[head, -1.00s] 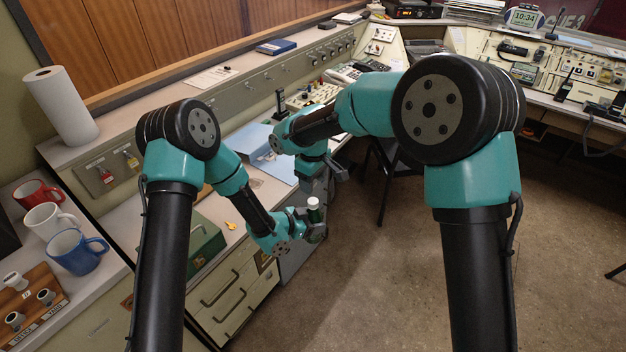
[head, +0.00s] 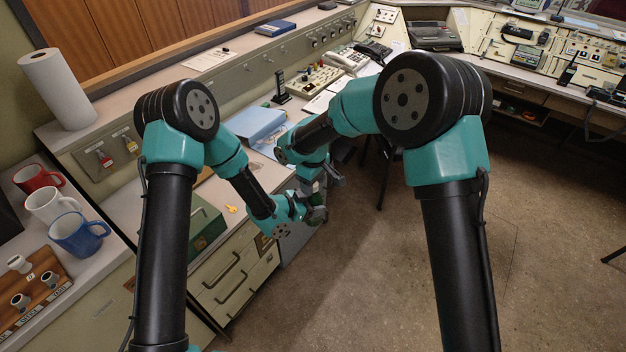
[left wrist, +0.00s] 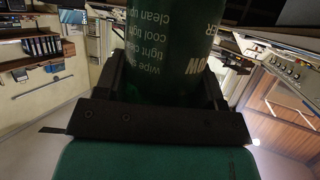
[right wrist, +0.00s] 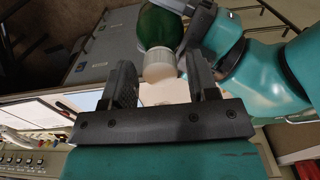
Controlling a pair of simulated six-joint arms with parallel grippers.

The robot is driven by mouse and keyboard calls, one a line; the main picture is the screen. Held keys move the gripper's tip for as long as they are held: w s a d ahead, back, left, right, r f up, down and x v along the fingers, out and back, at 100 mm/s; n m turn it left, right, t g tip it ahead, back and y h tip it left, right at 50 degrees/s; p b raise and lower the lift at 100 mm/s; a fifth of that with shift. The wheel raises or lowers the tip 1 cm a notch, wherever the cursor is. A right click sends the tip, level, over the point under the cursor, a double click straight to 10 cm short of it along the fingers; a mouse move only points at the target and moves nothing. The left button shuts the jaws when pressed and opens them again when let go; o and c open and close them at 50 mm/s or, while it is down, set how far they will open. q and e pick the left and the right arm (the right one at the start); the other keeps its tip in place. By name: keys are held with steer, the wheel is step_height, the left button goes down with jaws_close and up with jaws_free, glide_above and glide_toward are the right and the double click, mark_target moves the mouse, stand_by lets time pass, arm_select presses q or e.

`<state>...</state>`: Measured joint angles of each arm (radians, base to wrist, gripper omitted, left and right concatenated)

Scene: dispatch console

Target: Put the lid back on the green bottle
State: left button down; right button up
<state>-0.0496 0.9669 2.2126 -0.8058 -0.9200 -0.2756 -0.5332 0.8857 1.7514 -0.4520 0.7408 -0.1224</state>
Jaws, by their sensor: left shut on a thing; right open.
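The green bottle (left wrist: 170,45) with pale printed lettering fills the top of the left wrist view, between the fingers of my left gripper (left wrist: 165,78), which is shut on it. In the right wrist view the bottle (right wrist: 158,27) has the white ribbed lid (right wrist: 158,66) at its neck end. The lid lies between the spread fingers of my right gripper (right wrist: 160,80), which is open. In the head view my right gripper (head: 333,178) is just above the left one (head: 317,214) and hides the lid.
The desk on the left carries a green box (head: 206,226), a blue folder (head: 255,124) and a key-like yellow object (head: 231,209). Several mugs, one of them blue (head: 78,236), stand at far left. Open floor (head: 400,280) lies below and right of the grippers.

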steer(key=c, duration=0.9)
steer(key=o, duration=1)
steer(key=shift+o, duration=0.2)
steer(key=shift+r, duration=0.1)
step_height(320, 180, up, 12)
